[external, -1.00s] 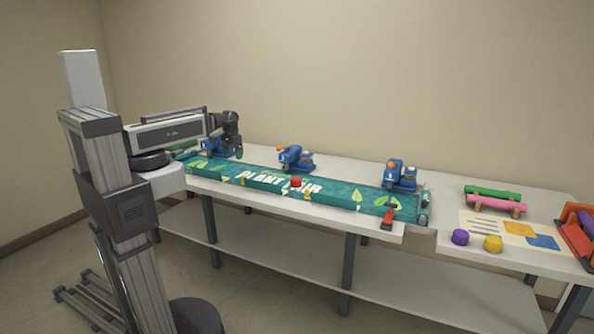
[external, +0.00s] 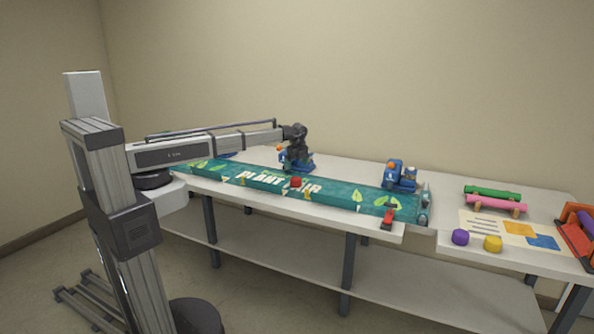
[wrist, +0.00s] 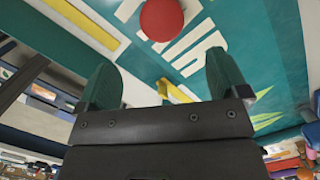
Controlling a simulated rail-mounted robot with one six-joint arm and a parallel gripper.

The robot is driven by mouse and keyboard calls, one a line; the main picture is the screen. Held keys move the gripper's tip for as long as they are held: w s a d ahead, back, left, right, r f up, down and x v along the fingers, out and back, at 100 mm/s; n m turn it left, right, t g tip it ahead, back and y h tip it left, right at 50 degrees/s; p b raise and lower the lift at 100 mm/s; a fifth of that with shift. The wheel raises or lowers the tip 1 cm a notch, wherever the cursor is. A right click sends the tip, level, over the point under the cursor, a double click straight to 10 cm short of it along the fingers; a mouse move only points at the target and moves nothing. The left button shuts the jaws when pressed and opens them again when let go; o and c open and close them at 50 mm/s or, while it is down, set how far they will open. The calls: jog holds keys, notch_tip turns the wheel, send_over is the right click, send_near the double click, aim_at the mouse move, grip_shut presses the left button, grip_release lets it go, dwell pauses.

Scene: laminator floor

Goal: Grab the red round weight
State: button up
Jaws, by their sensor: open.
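The red round weight (external: 296,182) sits on the green "PLANT FAIR" banner (external: 340,193), near the banner's middle and front edge. In the wrist view the red weight (wrist: 161,19) shows at the top, beyond my fingertips and roughly centred between them. My gripper (external: 297,160) is above and behind the weight in the external view, in front of the middle blue machine. In the wrist view my gripper (wrist: 165,80) has its two green fingers apart with nothing between them. The weight is clear of the fingers.
Blue machines stand along the back of the table, one at the middle (external: 283,158) partly hidden by my arm, another at right (external: 400,175). A red clamp (external: 389,217) is at the front edge. Purple (external: 460,237) and yellow (external: 493,243) weights lie at right.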

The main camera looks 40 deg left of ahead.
aim_at(296, 178)
jog(key=f+b, duration=0.5)
jog(key=shift+w+a+f+b, duration=0.1)
jog(key=shift+a+f+b, duration=0.2)
jog(key=f+b, duration=0.1)
jog(key=f, duration=0.1)
jog(key=f+b, duration=0.1)
jog(key=b, duration=0.1)
jog(key=a+f+b, duration=0.1)
jog(key=f+b, duration=0.1)
jog(key=shift+w+f, duration=0.3)
jog(key=shift+w, duration=0.05)
jog(key=shift+r, duration=0.25)
jog(key=c, duration=1.2)
